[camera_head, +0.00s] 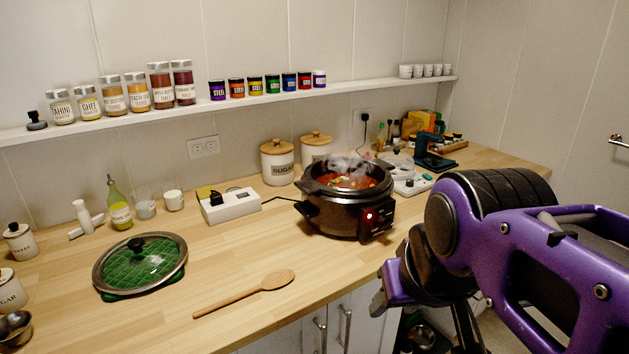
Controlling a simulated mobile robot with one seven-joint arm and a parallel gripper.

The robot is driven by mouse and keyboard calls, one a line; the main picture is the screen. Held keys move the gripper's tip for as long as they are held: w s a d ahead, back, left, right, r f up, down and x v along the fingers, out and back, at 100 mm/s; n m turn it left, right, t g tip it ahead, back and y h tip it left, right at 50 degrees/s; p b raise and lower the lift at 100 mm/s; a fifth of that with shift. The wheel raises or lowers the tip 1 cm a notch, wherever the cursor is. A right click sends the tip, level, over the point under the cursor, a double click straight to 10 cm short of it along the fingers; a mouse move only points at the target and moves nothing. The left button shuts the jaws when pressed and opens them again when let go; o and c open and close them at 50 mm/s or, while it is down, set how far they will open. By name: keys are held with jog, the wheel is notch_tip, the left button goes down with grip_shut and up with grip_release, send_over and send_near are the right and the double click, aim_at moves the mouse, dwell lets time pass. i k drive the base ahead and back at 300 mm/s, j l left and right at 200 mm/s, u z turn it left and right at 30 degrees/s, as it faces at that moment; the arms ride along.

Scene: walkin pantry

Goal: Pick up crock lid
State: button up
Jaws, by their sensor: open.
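The crock lid (168,249) is a round glass lid with a dark rim and a black knob. It lies knob up on a green quilted pad (110,296) on the left part of the wooden counter; the green shows through the glass. The crock (322,213) is a dark slow cooker with a lit red light. It stands uncovered at the counter's middle, with steaming red food inside. My purple and black arm fills the lower right, well apart from the lid. I cannot make out my gripper's fingers in this view.
A wooden spoon (245,295) lies near the front edge, right of the lid. Canisters (277,165) stand behind the crock. A jar shelf (130,117) runs above.

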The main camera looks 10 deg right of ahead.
aim_at(143, 261)
jog(key=u, duration=1.3)
